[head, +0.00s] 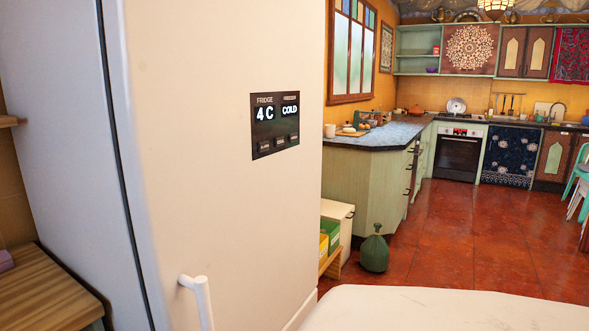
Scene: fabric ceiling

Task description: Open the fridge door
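The fridge stands close in front of me and fills the left and middle of the head view. Its cream-white door (215,160) looks shut against the grey-white fridge body (55,120), with a thin dark seam between them. A dark panel (274,125) on the door reads "FRIDGE 4 C" and "FREEZER COLD". A white bar handle (199,300) sticks out low on the door, and its lower part is cut off by the bottom edge of the picture. My gripper is not in view.
A pale rounded surface (440,312) lies close at the lower right. Beyond it are a green counter (367,185), a dark green bottle-like vessel (374,252) on the floor, and low boxes (330,234). A wooden surface (45,288) stands left. Red-tiled floor (470,230) is open at right.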

